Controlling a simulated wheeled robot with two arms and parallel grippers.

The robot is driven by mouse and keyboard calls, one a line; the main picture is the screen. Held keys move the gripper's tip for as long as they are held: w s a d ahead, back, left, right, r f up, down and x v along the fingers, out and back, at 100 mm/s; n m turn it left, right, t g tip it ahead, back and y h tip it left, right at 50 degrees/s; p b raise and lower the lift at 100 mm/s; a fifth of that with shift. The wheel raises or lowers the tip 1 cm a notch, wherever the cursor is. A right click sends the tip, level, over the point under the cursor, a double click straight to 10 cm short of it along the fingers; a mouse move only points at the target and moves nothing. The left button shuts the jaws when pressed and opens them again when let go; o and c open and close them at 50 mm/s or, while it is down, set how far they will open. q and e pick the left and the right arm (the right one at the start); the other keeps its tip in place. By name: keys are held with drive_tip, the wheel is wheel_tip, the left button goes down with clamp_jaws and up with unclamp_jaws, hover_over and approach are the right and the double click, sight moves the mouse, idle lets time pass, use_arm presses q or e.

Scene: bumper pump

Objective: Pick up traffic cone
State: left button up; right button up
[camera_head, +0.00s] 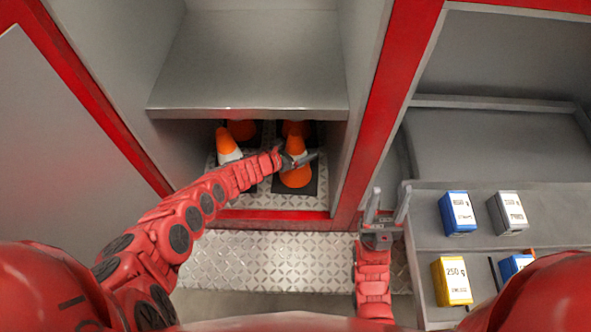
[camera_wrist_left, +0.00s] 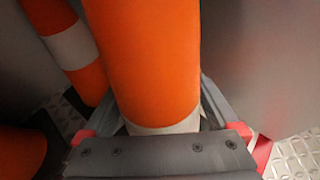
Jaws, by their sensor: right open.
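Several orange-and-white traffic cones stand on the floor of the lower compartment under a grey shelf. The front right cone (camera_head: 297,178) is at my left gripper (camera_head: 301,160), whose fingers lie on either side of its upper part. In the left wrist view, this cone (camera_wrist_left: 150,60) fills the middle between the two grey fingers (camera_wrist_left: 165,118). I cannot tell whether the fingers press on it. The front left cone (camera_head: 228,145) also shows in the left wrist view (camera_wrist_left: 70,45). My right gripper (camera_head: 384,212) is open and empty, outside the compartment.
The grey shelf (camera_head: 250,65) overhangs the cones. Compartment walls and a red post (camera_head: 385,100) bound them. Back cones (camera_head: 242,129) are partly hidden. Blue (camera_head: 457,213), grey (camera_head: 507,213) and yellow (camera_head: 452,281) boxes stand at right. Diamond-plate floor (camera_head: 265,262) lies in front.

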use_arm(q)
clamp_jaws()
idle(0.3)
